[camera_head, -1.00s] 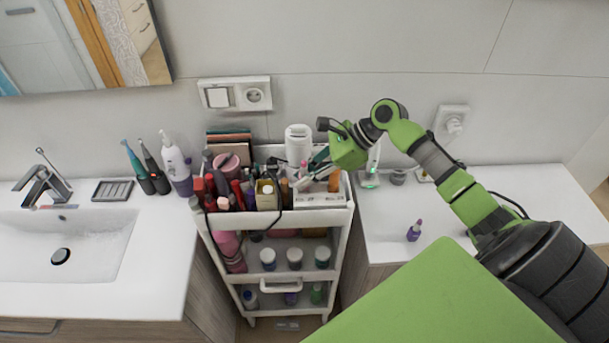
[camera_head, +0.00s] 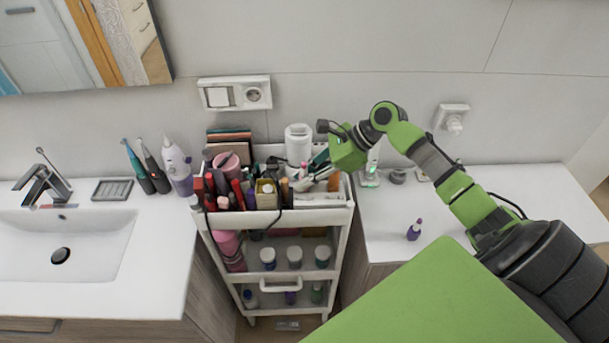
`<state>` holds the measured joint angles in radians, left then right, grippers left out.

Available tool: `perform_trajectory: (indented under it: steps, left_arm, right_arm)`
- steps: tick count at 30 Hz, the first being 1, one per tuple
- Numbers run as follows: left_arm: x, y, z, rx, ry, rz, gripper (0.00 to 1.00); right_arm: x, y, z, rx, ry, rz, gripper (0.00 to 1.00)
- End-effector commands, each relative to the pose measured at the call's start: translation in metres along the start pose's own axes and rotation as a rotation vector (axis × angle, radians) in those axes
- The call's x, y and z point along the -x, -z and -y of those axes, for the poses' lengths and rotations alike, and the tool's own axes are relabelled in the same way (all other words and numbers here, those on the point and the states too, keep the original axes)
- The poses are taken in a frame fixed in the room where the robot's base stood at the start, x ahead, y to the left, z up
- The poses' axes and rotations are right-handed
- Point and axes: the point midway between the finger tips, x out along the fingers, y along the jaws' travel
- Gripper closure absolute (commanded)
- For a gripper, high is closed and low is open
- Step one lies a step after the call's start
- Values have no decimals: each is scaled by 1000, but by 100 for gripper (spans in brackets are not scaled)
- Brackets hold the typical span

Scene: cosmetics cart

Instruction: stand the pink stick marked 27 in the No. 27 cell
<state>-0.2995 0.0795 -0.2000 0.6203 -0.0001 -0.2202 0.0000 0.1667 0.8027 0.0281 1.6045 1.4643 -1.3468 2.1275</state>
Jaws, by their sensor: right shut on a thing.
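My right gripper (camera_head: 307,179) reaches in from the right over the top shelf of the white cart. It is shut on a small stick, most likely the pink stick, which the fingers mostly hide; the mark 27 cannot be read. The fingers point down and left, low over a white cell holder (camera_head: 318,198) with dark marks on its front. An orange-brown stick (camera_head: 334,184) stands in the right part of this holder. The marks are too small to tell which cell is No. 27. My left gripper is not in view.
Crowded cosmetics, with a pink jar (camera_head: 228,163) and a cream bottle (camera_head: 266,190), fill the cart's left side. A white cylinder (camera_head: 298,143) stands behind the gripper.

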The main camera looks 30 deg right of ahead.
Motion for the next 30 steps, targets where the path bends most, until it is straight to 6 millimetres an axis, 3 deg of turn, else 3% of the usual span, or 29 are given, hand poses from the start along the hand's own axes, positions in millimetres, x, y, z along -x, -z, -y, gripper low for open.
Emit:
perform_trajectory:
  steps: [19, 20, 21, 30]
  left_arm:
    - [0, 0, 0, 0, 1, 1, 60]
    - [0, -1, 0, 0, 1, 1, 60]
    - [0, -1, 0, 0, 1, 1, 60]
    - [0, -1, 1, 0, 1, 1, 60]
  right_arm:
    - [-12, 12, 0, -1, -1, -2, 100]
    - [-12, 12, 0, 0, -1, -2, 74]
    - [-12, 12, 0, 0, -1, -2, 64]
    - [-12, 13, -1, -1, -3, -4, 62]
